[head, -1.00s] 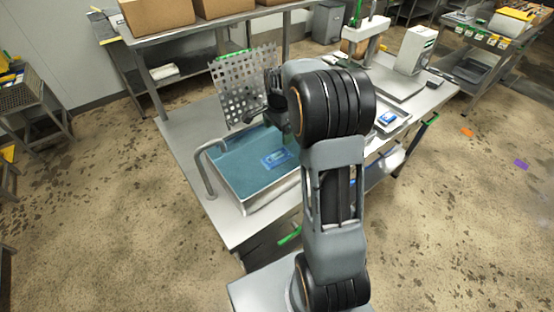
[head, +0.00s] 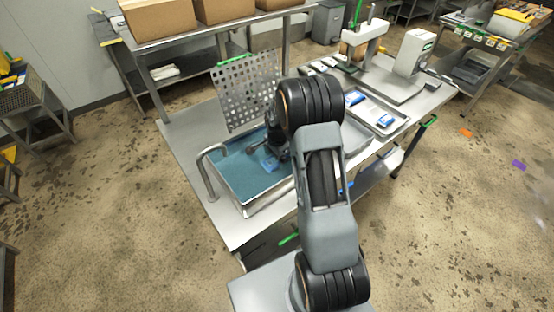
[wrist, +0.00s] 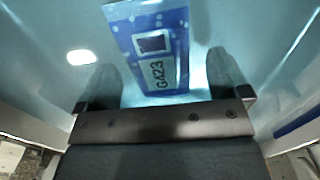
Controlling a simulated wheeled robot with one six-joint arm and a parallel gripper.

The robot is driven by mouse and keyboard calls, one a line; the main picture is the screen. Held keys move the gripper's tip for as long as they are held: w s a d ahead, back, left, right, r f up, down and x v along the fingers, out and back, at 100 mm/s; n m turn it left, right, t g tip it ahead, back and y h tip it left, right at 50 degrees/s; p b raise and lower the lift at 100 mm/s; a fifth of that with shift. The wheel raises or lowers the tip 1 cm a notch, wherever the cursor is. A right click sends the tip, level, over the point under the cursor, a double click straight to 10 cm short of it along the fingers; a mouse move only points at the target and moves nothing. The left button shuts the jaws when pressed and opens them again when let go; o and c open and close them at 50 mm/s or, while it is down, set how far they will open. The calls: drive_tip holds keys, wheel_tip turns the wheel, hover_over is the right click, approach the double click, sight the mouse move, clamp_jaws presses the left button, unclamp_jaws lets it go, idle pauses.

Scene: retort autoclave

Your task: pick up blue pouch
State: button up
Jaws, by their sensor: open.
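The blue pouch (wrist: 150,45) lies in the blue-tinted basin (head: 222,188), its printed face with "G423" turned toward the wrist camera. In the head view the pouch (head: 268,164) is partly hidden by my gripper (head: 266,152). My gripper is low over the basin. In the wrist view my gripper (wrist: 165,85) is open, with one finger on each side of the pouch's near end. A gap shows between the pouch and each finger. I cannot tell how far the fingertips are above it.
A perforated metal plate (head: 247,92) stands upright behind the basin. A curved tap (head: 205,170) rises at the basin's left edge. To the right, a tray (head: 372,110) holds more blue-and-white pouches. A grey device (head: 412,52) stands farther back. Boxes (head: 158,18) sit on the shelf above.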

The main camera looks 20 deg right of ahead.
drive_tip(key=shift+f, duration=0.3)
drive_tip(key=c, duration=1.1)
